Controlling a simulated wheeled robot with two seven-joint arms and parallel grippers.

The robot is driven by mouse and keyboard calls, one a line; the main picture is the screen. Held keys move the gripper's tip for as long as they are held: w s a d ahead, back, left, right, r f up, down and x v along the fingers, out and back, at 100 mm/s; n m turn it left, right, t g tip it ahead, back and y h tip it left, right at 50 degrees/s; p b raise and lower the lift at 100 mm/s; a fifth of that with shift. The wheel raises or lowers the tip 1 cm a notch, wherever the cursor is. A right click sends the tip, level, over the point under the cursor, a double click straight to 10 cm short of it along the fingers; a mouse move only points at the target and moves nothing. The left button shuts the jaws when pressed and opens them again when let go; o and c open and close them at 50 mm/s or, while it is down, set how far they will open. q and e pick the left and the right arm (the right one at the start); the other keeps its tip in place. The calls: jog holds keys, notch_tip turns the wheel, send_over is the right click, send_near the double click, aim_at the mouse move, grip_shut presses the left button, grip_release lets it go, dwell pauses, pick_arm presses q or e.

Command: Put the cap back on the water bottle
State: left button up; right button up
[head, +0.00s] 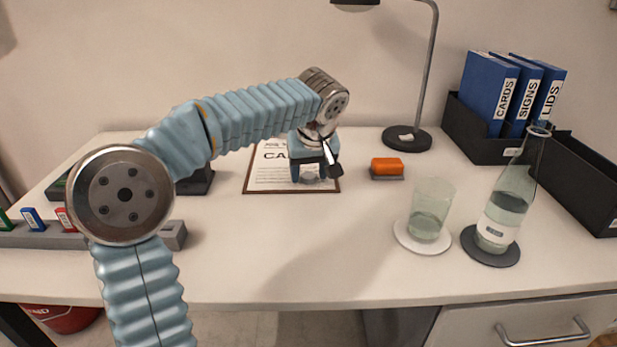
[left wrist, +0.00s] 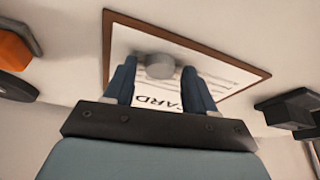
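The water bottle (head: 505,205) is clear glass with a pale label and water inside. It stands upright at the right on a dark round coaster (head: 490,257), its neck open with no cap on it. A small grey cylinder that looks like the cap (left wrist: 159,66) lies on the clipboard (left wrist: 235,90). My left gripper (head: 310,180) points down over the lower right part of the clipboard. Its two blue fingers are apart on either side of the grey cylinder, with gaps between. My right gripper is not in view.
A glass of water (head: 428,215) on a white coaster stands left of the bottle. An orange block (head: 387,167), a lamp (head: 407,138) and a black holder with blue binders (head: 490,95) are behind. Marker blocks (head: 33,218) sit at left. The front middle is clear.

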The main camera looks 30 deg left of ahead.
pick_arm(q)
jog(key=c, duration=0.9)
notch_tip(320, 180, up, 3)
jog(key=shift+f+p, duration=0.15)
jog(key=shift+p, duration=0.15)
jog(key=d+r+p, duration=0.1)
jog(key=d+r, duration=0.2)
jog(key=d, duration=0.1)
jog(key=d+r, duration=0.4)
jog(key=d, duration=0.1)
jog(key=d+r+p, duration=0.1)
jog(key=d+r, duration=0.2)
jog(key=d, duration=0.2)
jog(key=shift+s+r+p, duration=0.15)
jog(key=shift+s+p, duration=0.2)
